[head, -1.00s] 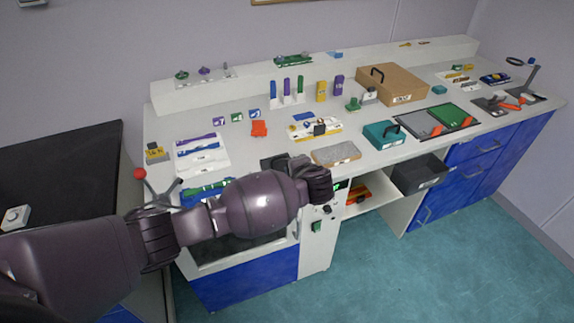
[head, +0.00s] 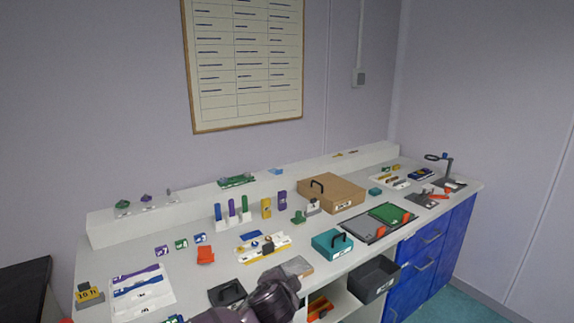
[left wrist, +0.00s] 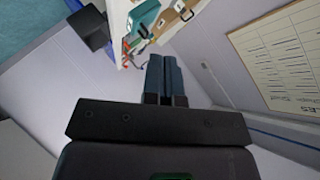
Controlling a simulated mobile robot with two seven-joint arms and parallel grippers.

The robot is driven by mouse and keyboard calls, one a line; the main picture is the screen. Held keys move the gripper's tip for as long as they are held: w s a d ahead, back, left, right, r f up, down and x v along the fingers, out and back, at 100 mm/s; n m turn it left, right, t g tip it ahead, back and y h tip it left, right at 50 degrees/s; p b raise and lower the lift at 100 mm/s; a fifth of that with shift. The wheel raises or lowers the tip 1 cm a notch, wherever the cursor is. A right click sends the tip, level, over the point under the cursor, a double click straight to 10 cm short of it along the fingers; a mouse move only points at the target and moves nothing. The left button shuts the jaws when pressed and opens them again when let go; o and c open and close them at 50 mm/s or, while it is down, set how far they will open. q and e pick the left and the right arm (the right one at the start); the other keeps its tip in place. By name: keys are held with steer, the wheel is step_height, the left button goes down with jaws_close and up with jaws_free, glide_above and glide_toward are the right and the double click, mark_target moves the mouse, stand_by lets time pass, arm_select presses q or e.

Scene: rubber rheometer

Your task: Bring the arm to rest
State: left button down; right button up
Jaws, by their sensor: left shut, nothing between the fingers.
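My left arm (head: 262,302) comes into the head view at the bottom middle, in front of the bench's near edge. Its gripper fingers are not clear there. In the left wrist view, my left gripper (left wrist: 164,80) is shut, its two dark fingers side by side with nothing between them. The fingers point toward the pale wall, with the bench at the top of that view. My right gripper is in neither view.
The white bench (head: 215,272) carries a brown box (head: 335,194), a teal case (head: 332,242), an orange item (head: 205,255) and several small parts. A dark grey bin (head: 375,279) sits below its edge. A framed chart (head: 245,65) hangs on the wall.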

arm_select(q)
steer(key=s+a+f+n+t+h, duration=0.1)
steer(key=s+a+f+n+t, duration=0.2)
steer(key=s+a, duration=0.45)
steer(key=s+a+f+n+h, duration=0.1)
steer(key=s+a+f+n, duration=0.1)
steer(key=s+a+n, duration=0.5)
steer(key=s+a+f+n+g+y, duration=0.1)
steer(key=s+a+f+y, duration=0.1)
steer(key=s+a+f, duration=0.4)
steer(key=s+a+f+g+y+b, duration=0.1)
steer(key=s+a+f, duration=0.5)
steer(key=s, duration=0.6)
steer(key=shift+f+n+g+y, duration=0.4)
steer(key=shift+f+g, duration=0.1)
steer(key=shift+g, duration=0.2)
steer(key=shift+w+a, duration=0.1)
